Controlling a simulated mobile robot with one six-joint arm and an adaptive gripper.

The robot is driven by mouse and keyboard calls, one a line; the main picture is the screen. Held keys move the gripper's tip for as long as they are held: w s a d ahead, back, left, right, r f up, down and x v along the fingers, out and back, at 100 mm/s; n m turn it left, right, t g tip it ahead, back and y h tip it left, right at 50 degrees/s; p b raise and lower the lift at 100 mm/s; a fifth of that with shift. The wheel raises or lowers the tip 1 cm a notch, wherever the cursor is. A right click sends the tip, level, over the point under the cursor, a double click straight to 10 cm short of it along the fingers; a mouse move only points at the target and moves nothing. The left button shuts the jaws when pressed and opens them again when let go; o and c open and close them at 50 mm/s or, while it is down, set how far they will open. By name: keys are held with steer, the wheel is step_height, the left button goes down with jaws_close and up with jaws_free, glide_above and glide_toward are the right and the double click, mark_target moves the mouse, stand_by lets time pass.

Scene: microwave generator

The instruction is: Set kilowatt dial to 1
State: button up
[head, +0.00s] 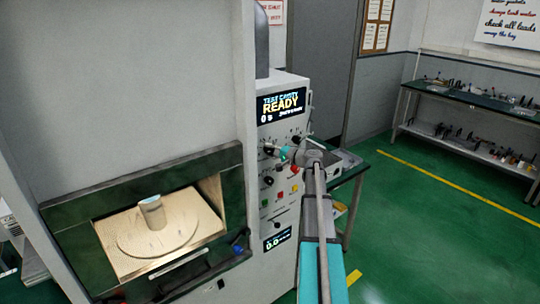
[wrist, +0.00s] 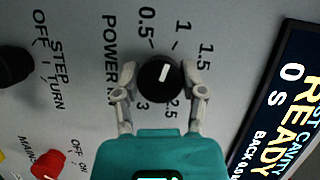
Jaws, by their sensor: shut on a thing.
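The kilowatt dial (wrist: 155,84) is a round black knob with a white pointer mark, in the middle of the wrist view. Its mark points up and slightly right, roughly toward the printed 1 (wrist: 183,27). The labels 0.5, 1.5, 2.5 and 3 also show around it. My gripper (wrist: 161,78) is shut on the dial, with one grey finger at its left side and one at its right. In the head view my gripper (head: 274,151) is at the upper control panel, and the arm and gripper partly hide the controls there.
The display (head: 281,106) above the panel reads READY and 0 s. The lit cavity at left holds a cylinder (head: 152,213) on a round plate.

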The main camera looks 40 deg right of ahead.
steer(key=shift+m+b, duration=0.3)
steer(key=shift+m, duration=0.3)
steer(key=o, duration=1.2)
steer(key=shift+c, duration=0.2)
steer(key=shift+s, duration=0.1)
steer(key=v, duration=1.1)
steer(key=shift+s+d+f, duration=0.25)
steer(key=shift+s, duration=0.1)
